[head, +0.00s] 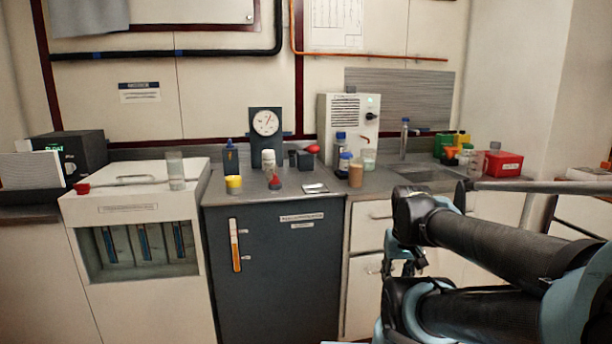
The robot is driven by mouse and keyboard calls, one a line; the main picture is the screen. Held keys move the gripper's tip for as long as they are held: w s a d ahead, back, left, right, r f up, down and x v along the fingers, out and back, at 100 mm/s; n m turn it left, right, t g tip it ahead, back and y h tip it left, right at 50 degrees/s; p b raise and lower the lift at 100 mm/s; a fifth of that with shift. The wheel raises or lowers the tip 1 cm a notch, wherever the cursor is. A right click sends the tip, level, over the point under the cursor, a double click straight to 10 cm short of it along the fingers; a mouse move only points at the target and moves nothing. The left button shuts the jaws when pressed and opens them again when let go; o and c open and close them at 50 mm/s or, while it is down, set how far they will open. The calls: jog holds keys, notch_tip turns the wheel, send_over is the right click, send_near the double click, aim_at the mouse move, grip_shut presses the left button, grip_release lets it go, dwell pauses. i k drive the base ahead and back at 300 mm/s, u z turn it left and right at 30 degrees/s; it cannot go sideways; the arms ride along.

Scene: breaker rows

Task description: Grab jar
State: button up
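Several small containers that could be the jar stand on the counter. A short yellow jar (233,185) is at the front left of the dark cabinet's top. A brown-filled jar (356,175) stands upright further right. A pale jar (369,159) is just behind it, and a white-topped container (268,163) is in front of the dial scale. My arm reaches in from the right. My gripper (398,267) seems to be at its lower end, below counter height and apart from all the jars. Its fingers are too small and partly hidden to tell whether they are open.
A dial scale (266,127) and a white box with a knob (346,128) stand at the back. A blue-capped bottle (341,145) and a red box (503,163) are on the counter. A white unit (140,205) is at left. The counter beside the sink is fairly clear.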

aim_at(270, 168)
jog(key=z, duration=1.45)
jog(key=k, duration=0.95)
jog(key=u, duration=1.45)
jog(key=i, duration=1)
